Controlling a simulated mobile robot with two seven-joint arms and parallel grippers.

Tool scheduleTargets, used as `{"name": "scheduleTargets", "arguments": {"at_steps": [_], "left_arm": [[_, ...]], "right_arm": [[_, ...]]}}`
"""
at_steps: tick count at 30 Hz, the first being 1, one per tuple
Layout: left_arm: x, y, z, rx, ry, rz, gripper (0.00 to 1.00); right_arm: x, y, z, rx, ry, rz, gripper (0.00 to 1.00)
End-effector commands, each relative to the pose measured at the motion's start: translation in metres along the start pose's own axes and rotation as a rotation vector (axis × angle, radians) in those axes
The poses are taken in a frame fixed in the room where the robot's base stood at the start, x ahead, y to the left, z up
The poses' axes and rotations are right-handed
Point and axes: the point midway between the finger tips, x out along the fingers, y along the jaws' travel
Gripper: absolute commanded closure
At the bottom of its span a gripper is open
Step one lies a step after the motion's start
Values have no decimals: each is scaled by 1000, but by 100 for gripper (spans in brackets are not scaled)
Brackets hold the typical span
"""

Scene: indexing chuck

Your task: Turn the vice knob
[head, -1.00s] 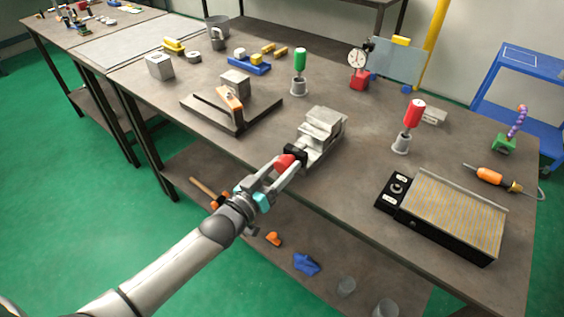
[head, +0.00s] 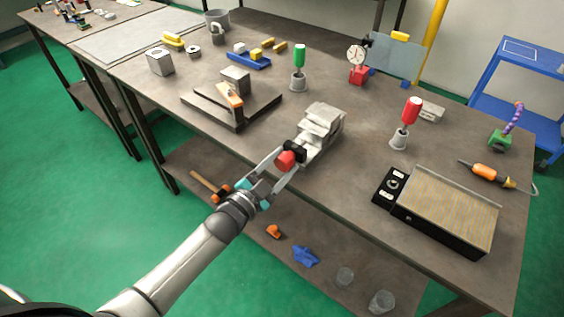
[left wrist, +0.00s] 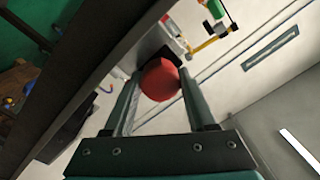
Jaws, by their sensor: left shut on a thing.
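The grey metal vice (head: 322,124) stands at the front edge of the workbench in the head view. Its red knob (head: 285,160) sticks out past the edge on a black mount; the knob also shows in the left wrist view (left wrist: 160,80). My left gripper (head: 281,163) reaches it from the lower left and is shut on the knob, with one finger on each side. In the left wrist view the two fingers flank the knob. My right gripper does not show.
A black control box with a ribbed plate (head: 448,212) lies right of the vice. A dark fixture with an orange-handled clamp (head: 229,95) stands left. Red (head: 411,110) and green (head: 299,56) handled tools stand behind. A lower shelf (head: 215,167) lies beneath the bench.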

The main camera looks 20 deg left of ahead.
Motion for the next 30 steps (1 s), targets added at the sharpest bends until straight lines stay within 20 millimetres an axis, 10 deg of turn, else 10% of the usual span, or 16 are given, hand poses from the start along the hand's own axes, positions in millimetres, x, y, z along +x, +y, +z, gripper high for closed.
{"name": "scheduleTargets", "arguments": {"at_steps": [30], "left_arm": [[0,0,0,417,16,-1,99]], "right_arm": [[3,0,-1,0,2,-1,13]]}}
